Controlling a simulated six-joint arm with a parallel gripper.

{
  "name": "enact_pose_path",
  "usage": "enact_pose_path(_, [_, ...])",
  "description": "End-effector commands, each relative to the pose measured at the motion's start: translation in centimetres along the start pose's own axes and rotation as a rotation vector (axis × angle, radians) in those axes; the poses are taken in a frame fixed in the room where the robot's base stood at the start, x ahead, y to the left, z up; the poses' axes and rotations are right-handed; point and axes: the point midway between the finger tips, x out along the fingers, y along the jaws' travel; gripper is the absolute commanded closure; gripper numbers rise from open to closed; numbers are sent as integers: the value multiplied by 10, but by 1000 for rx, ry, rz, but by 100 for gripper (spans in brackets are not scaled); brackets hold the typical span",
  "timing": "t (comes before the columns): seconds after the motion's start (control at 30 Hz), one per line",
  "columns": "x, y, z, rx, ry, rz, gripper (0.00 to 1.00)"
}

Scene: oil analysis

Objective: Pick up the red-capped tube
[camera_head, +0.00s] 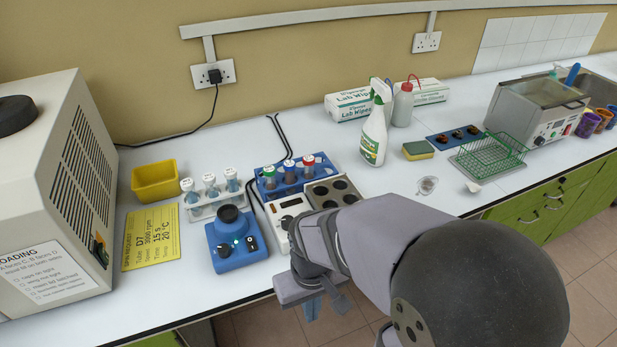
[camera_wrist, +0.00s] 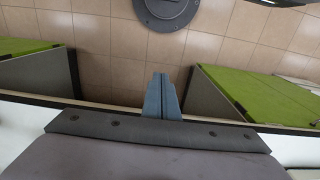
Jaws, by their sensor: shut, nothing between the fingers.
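The red-capped tube (camera_head: 308,164) stands upright in a blue rack (camera_head: 288,186) at the back middle of the bench in the head view. It is the rightmost of three capped tubes there, beside a blue-capped tube (camera_head: 289,169) and a green-capped tube (camera_head: 269,175). My gripper (camera_head: 313,308) is in front of the bench edge, well forward of the rack and below it in the picture. In the wrist view my gripper (camera_wrist: 162,97) points down towards the floor, with its fingers together and nothing between them. The tube is not in the wrist view.
A spray bottle (camera_head: 374,135) stands behind right.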

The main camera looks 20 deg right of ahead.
Motion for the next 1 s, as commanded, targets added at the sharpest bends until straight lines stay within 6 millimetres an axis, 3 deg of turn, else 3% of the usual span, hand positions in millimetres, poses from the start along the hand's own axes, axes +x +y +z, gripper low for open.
enact_pose_path(0.33, [0,0,0,0,0,0,100])
enact_pose_path(0.37, [0,0,0,0,0,0,98])
enact_pose_path(0.5, [0,0,0,0,0,0,68])
enact_pose_path(0.83, [-4,0,-4,2,5,0,68])
enact_pose_path(0.93, [-15,3,-20,10,26,-1,68])
enact_pose_path(1.0, [-28,6,-41,20,56,-1,68])
